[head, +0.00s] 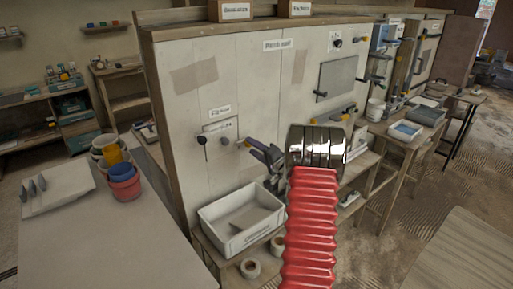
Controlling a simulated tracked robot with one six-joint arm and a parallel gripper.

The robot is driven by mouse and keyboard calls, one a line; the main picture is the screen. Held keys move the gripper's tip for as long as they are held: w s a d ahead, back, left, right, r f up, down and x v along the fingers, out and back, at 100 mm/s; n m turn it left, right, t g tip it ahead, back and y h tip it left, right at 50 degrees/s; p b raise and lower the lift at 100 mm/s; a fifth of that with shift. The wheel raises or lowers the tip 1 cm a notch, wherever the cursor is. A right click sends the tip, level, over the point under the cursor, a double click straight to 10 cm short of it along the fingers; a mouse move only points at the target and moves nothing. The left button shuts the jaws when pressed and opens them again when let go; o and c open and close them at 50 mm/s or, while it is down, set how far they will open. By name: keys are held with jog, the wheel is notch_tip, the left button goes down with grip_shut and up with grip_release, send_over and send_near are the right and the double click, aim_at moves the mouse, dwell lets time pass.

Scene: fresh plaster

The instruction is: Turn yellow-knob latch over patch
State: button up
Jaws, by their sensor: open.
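The patch board (245,80) is a pale upright panel. A small square patch (219,132) with a label above it is at its lower left, with dark latch knobs (201,139) at its side. A larger grey patch (337,75) is at the upper right, with dark latches (321,94) near its edges. A small yellowish knob (345,115) seems to show below the grey patch, too small to be sure. My gripper (249,146) is open and looks empty, in front of the board right of the small patch; contact cannot be told.
A white bin (240,236) stands on a low shelf below my gripper. At left, a grey table (95,240) holds trowels and stacked buckets (124,183).

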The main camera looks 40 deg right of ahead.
jog(key=s+a, duration=0.1)
jog(key=s, duration=1.2)
jog(key=shift+s+a, duration=0.15)
jog(key=shift+a, duration=0.1)
jog(key=shift+f, duration=0.1)
